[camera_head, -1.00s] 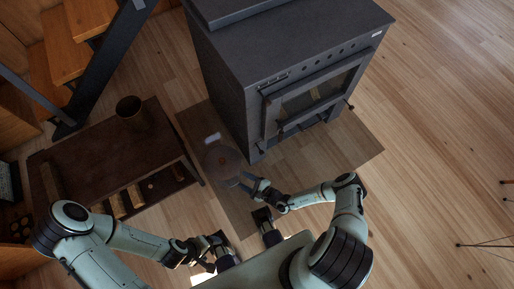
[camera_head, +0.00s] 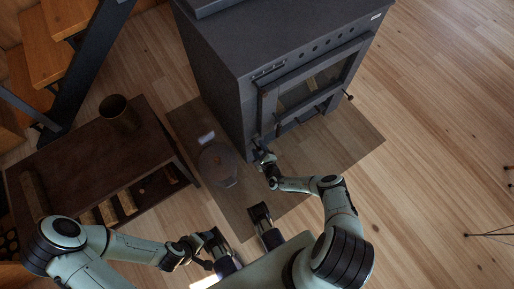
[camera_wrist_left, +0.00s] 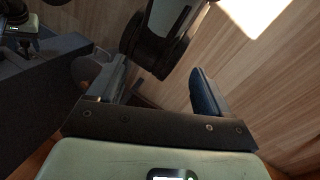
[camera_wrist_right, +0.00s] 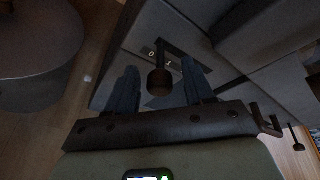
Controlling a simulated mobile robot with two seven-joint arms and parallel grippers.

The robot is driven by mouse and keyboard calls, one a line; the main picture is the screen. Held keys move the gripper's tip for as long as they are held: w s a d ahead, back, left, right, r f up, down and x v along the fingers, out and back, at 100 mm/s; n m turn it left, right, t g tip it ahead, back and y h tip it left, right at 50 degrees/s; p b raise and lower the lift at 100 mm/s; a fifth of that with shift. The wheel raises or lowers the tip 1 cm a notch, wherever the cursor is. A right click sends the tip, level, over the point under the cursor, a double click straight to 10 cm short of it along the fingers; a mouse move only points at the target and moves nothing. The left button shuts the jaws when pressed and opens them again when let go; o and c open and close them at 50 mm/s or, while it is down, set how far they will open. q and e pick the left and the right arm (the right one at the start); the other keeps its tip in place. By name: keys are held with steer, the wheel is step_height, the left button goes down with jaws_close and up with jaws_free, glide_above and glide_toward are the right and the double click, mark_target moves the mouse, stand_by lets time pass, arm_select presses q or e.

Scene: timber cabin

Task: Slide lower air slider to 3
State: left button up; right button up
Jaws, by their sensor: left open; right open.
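The dark grey stove (camera_head: 230,110) stands at the top centre of the head view. In the right wrist view, the lower air slider knob (camera_wrist_right: 158,82), dark and round-ended, sticks out low on the stove's front. A small plate marked with numbers (camera_wrist_right: 160,56) lies just behind it; I read 0 and 1, and 3 cannot be made out. My right gripper (camera_head: 257,148) is open at the stove's lower front corner, with the knob between its fingers, not clamped. My left gripper (camera_head: 207,258) is open and empty, low by my base; its fingers also show in the left wrist view (camera_wrist_left: 160,85).
A brown low table (camera_head: 85,150) with a cup (camera_head: 118,112) is at left. Another knob (camera_head: 350,96) juts from the stove's right side.

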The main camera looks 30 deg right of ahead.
steer(key=shift+x, duration=0.85)
arm_select(q)
steer(key=shift+w+a+f+t, duration=0.35)
steer(key=shift+w+f, duration=0.2)
steer(key=shift+w, duration=0.2)
arm_select(e)
steer(key=shift+r, duration=0.1)
